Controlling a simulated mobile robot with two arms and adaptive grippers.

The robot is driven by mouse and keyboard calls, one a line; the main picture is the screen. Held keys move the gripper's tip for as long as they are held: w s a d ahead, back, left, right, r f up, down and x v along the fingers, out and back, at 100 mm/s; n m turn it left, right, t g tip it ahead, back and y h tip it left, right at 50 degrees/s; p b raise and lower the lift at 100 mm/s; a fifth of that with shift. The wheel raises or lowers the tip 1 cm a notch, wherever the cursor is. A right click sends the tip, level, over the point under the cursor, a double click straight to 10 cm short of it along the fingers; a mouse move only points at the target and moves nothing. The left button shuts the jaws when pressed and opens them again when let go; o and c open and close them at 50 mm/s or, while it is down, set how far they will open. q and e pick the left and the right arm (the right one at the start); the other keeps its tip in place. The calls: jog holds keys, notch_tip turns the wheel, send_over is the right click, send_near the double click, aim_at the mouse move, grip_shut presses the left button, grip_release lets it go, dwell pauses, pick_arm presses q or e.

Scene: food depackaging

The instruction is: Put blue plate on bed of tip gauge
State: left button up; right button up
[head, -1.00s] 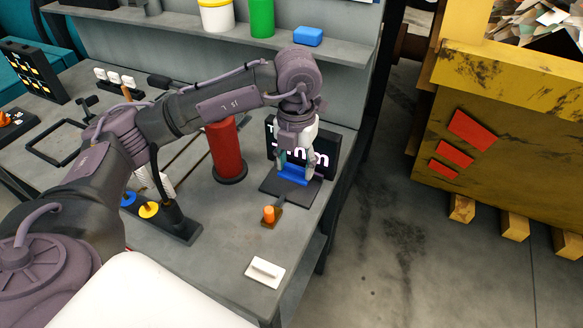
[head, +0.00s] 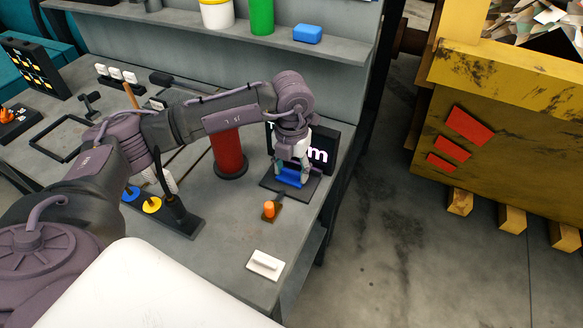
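The blue plate (head: 290,180) is small and lies low over the dark, flat bed (head: 306,188) of the tip gauge, at the right end of the workbench. My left gripper (head: 292,176) points down over the bed, its fingers at the plate's sides, shut on it. I cannot tell for sure whether the plate touches the bed. The gauge's black display (head: 320,152) with white letters stands right behind and is partly hidden by my gripper. My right gripper is not in view.
A red cylinder (head: 228,155) stands left of the bed. An orange knob (head: 269,209) and a white handled block (head: 266,264) are in front. A dark stand (head: 178,221) holds blue and yellow discs. The shelf (head: 270,42) behind carries containers and a blue box.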

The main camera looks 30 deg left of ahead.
aim_at(292, 171)
pick_arm(q)
jog(key=o, duration=0.3)
jog(key=shift+r, duration=0.1)
jog(key=shift+r+p, duration=0.25)
jog(key=shift+p, duration=0.05)
jog(key=shift+w+r+b, duration=0.1)
jog(key=shift+r+b, duration=0.2)
jog(key=shift+b, duration=0.1)
notch_tip(292, 171, up, 11)
jog(key=b, duration=0.3)
